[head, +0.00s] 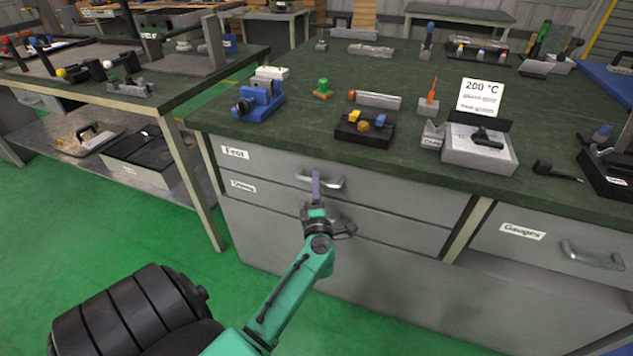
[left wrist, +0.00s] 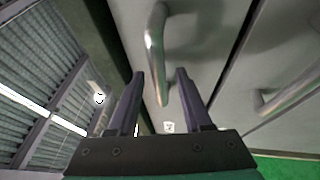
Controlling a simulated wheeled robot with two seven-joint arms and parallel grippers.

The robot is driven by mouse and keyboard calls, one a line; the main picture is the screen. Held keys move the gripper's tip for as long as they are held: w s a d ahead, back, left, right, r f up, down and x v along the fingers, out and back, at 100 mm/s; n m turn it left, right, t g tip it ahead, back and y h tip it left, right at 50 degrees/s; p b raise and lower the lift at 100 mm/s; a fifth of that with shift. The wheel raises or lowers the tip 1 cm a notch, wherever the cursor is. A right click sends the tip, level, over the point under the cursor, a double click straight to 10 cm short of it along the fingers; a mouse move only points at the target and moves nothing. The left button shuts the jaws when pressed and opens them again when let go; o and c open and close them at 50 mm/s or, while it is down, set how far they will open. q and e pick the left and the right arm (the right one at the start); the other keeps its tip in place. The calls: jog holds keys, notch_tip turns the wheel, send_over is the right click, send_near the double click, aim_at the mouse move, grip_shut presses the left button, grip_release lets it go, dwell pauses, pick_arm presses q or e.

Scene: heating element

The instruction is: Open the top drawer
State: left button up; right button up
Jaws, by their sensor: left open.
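The top drawer (head: 410,199) is a grey front under the green worktop, flush with the bench and shut. It has a white label at its left and a metal handle (head: 328,180). My left gripper (head: 316,177), with purple fingers on a green arm, is at this handle. In the left wrist view, the gripper (left wrist: 160,74) has its two fingers spread apart, and the curved handle (left wrist: 155,45) shows between the fingertips. I cannot tell whether they touch it. The gripper is open and holds nothing. My right gripper is not in view.
A second drawer (head: 400,229) lies just below; its handle (left wrist: 290,92) shows at right in the left wrist view. A drawer labelled Gauges (head: 540,243) is at the right. Tools and a 200 °C sign (head: 480,97) stand on the worktop (head: 240,135). Green floor lies in front.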

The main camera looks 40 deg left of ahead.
pick_arm(q)
jog(key=shift+w+a+r, duration=0.1)
jog(key=shift+w+a, duration=0.15)
jog(key=shift+w, duration=0.05)
grip_shut()
dwell(1.3)
